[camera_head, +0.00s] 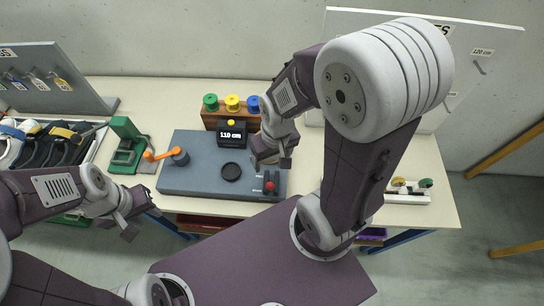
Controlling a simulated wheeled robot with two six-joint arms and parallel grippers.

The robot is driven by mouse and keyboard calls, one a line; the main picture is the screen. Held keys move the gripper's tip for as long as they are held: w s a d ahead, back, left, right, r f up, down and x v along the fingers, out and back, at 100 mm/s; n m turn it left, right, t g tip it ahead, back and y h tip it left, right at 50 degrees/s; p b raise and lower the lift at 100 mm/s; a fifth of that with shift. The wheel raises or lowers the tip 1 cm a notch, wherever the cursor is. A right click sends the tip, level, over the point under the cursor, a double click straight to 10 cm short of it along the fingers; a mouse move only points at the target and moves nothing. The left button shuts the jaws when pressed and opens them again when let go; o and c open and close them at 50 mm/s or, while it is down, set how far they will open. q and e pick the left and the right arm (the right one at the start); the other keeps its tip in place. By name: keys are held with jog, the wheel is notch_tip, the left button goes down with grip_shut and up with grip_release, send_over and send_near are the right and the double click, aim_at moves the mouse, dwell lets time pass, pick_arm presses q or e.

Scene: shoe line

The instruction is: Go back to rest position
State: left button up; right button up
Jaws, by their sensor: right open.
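My right arm reaches across the middle of the head view, and its gripper (271,160) is over the right part of the grey-blue machine board (190,182), just above a red-topped control (270,186). It is open, and I see nothing held in it. My left gripper (138,222) is low at the left, in front of the table's front edge. Its fingers are small and angled, so I cannot tell whether they are apart. I see nothing in it.
A green device (127,143) and a shoe tray (85,150) stand left.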

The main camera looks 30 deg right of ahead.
jog(key=shift+w, duration=0.1)
notch_tip(320, 180, down, 7)
jog(key=b, duration=0.7)
jog(key=shift+f, duration=0.1)
jog(key=shift+r+p, duration=0.3)
jog(key=shift+r, duration=0.1)
dwell(1.0)
